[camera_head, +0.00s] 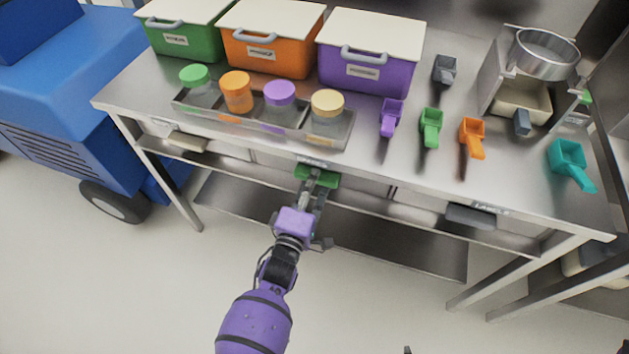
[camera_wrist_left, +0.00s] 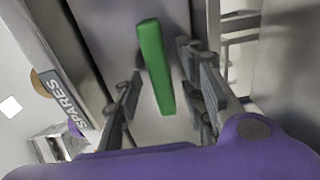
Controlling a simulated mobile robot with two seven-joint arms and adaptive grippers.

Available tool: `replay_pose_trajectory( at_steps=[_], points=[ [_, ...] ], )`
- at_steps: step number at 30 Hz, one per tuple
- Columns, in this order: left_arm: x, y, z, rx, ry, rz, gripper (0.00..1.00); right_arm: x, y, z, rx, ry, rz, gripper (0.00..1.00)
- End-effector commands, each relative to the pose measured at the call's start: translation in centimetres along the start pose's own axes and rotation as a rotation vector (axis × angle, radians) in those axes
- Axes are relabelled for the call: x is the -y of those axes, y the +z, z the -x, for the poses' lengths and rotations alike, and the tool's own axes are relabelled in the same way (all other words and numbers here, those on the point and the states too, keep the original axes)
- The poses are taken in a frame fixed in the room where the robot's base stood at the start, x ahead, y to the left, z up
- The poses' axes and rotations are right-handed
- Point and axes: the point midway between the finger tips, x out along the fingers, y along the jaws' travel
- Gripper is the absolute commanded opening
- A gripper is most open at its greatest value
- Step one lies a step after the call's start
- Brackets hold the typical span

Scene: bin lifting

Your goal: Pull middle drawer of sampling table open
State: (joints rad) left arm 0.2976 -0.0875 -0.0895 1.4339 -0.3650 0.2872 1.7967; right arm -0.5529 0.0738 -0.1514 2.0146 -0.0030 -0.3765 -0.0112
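The sampling table (camera_head: 400,165) is steel, with drawers under its top. The middle drawer has a green handle (camera_head: 322,178) below a small label, and its front looks flush with the table. My left gripper (camera_head: 312,190) reaches up to this handle from the front. In the left wrist view the green handle (camera_wrist_left: 155,65) stands between the two fingers of my left gripper (camera_wrist_left: 162,100). The fingers are apart, with a visible gap on each side of the handle. Contact is not visible. My right gripper cannot be made out; only a dark sliver shows at the bottom edge.
A left drawer has a beige handle (camera_head: 187,142); a right drawer has a dark grey handle (camera_head: 470,216). On top stand green, orange and purple bins (camera_head: 366,75), a tray of jars (camera_head: 345,137) and several scoops. A lower shelf (camera_head: 400,250) lies below. The floor in front is clear.

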Motion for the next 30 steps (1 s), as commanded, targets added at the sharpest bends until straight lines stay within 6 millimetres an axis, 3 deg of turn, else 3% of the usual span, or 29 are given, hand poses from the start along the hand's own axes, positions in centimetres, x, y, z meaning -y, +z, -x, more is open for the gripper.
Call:
replay_pose_trajectory(
  at_steps=[11, 20, 30],
  points=[
    [0.03, 0.05, -0.95, 0.000, -0.001, 0.000, 0.38, 0.02, -0.25, 0.05, -0.004, -0.001, 0.000, 0.00],
    [0.03, 0.04, -0.93, 0.000, -0.001, -0.001, 0.01, 0.02, -0.49, 0.09, -0.009, -0.001, 0.000, 0.00],
    [0.02, 0.03, -0.83, 0.000, -0.001, -0.001, 0.00, 0.01, -0.51, 0.09, -0.009, 0.000, 0.000, 0.00]
  ],
)
